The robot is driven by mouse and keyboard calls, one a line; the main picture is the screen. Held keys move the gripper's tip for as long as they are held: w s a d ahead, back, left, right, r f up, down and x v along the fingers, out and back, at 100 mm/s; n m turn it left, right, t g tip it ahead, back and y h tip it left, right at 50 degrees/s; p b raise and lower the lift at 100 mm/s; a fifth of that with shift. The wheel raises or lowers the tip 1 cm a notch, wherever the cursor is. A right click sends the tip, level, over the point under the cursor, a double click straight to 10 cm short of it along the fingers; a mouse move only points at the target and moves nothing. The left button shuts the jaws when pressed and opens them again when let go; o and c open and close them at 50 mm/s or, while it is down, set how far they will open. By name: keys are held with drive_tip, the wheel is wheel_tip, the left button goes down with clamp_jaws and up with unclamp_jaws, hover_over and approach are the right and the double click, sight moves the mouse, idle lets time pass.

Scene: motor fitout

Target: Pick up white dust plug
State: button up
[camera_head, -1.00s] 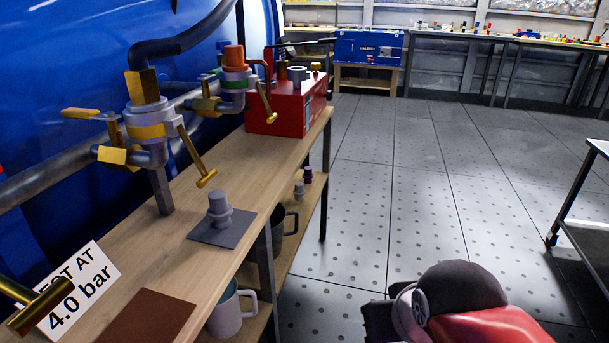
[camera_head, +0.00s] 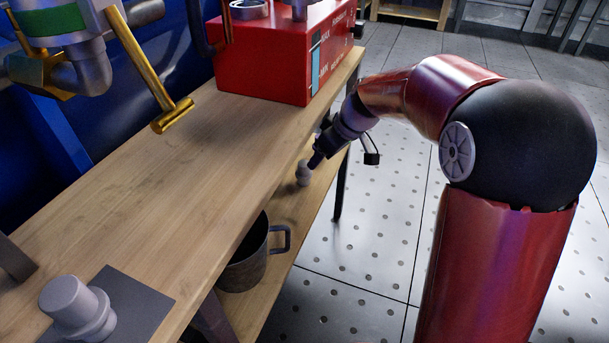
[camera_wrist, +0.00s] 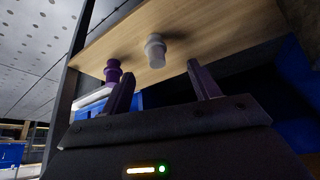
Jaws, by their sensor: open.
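The white dust plug (camera_wrist: 155,50) stands on the wooden lower shelf in the wrist view. It lies beyond my fingertips, within the gap between them. In the head view the plug (camera_head: 303,175) is on the lower shelf under the bench, beside my gripper (camera_head: 318,158). In the wrist view my gripper (camera_wrist: 161,70) is open with nothing between its two dark fingers. Whether a fingertip touches the plug cannot be told.
A purple plug (camera_wrist: 113,72) stands left of the white one in the wrist view, close to the left finger. A dark mug (camera_head: 247,262) is on the lower shelf. The bench top (camera_head: 200,160) overhangs the shelf. A grey plug (camera_head: 75,308) stands on a dark mat.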

sight(301, 170)
drive_tip(key=shift+n+y, duration=0.4)
drive_tip(key=shift+n, duration=0.4)
drive_tip(key=w+a+f, duration=0.1)
drive_tip(key=w+f, duration=0.2)
drive_tip(key=w+a+f, duration=0.1)
drive_tip(key=f, duration=0.1)
drive_tip(key=shift+w+a+f, duration=0.2)
drive_tip(key=shift+a, duration=0.15)
drive_tip(key=x, duration=0.7)
drive_tip(key=shift+s+a+f+b, duration=0.15)
drive_tip(key=shift+a+b, duration=0.05)
drive_tip(key=shift+b, duration=0.2)
drive_tip(key=c, duration=0.9)
drive_tip(key=shift+c, duration=0.4)
